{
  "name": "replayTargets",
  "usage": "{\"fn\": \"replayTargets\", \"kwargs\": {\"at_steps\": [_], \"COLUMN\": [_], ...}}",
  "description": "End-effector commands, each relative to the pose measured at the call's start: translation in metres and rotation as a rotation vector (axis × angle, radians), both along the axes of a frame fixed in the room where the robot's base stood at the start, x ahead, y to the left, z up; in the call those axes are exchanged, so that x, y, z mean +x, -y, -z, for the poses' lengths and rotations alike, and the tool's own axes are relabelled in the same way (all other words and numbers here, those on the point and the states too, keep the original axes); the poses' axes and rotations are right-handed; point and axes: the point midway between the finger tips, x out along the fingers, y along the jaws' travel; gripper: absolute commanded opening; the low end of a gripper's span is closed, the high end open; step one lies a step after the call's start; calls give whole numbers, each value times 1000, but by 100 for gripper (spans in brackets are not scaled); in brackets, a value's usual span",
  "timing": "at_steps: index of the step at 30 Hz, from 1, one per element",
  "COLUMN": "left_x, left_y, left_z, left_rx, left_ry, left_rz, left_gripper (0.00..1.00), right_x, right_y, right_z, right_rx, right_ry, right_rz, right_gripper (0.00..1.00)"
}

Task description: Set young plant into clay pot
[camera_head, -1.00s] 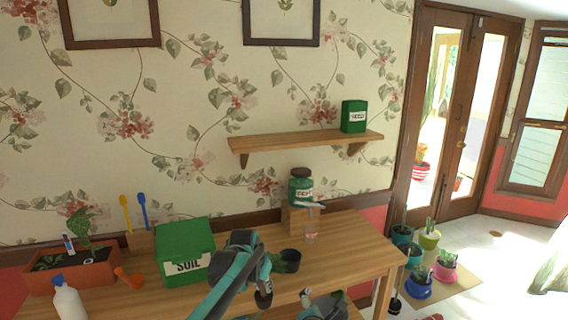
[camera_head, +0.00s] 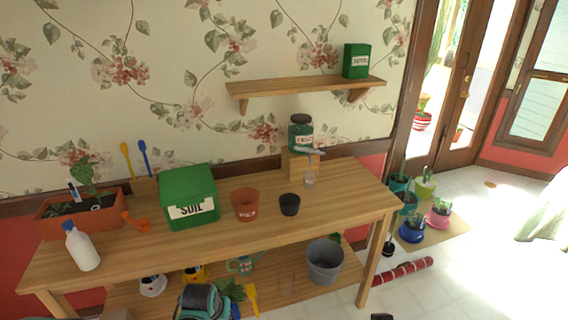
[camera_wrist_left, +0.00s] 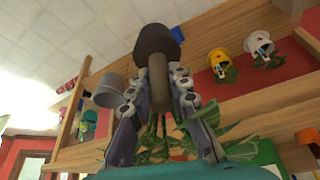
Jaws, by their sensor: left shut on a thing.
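The clay pot (camera_head: 245,205) stands upright on the tabletop, right of the green soil box, and looks empty. A small black pot (camera_head: 290,205) stands just right of it with no plant showing. In the left wrist view my left gripper (camera_wrist_left: 158,85) is shut on the young plant (camera_wrist_left: 155,62). Its dark brown root end points away from the gripper, and its green leaves hang back between the fingers. In the head view only part of my left arm shows at the bottom edge, with green leaves (camera_head: 231,290) beside it.
The soil box (camera_head: 190,197), planter (camera_head: 62,222) and spray bottle (camera_head: 82,246) stand left on the table (camera_head: 335,205). A jar (camera_head: 301,133) on a wooden block and a glass (camera_head: 310,180) stand at the back right. A grey bucket (camera_head: 325,262) is below. The front tabletop is clear.

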Motion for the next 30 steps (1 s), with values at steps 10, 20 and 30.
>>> {"fn": "replayTargets", "kwargs": {"at_steps": [10, 20, 30], "left_x": [44, 96, 152], "left_y": [3, 7, 11], "left_z": [-46, -91, -136], "left_rx": [0, 0, 0], "left_ry": [1, 0, 0], "left_rz": [0, 1, 1], "left_gripper": [0, 0, 0], "right_x": [0, 0, 0], "right_y": [0, 0, 0], "right_z": [-34, -64, -92], "right_rx": [1, -1, -1], "right_ry": [0, 0, 1], "right_rz": [1, -1, -1], "right_gripper": [96, 96, 96]}}
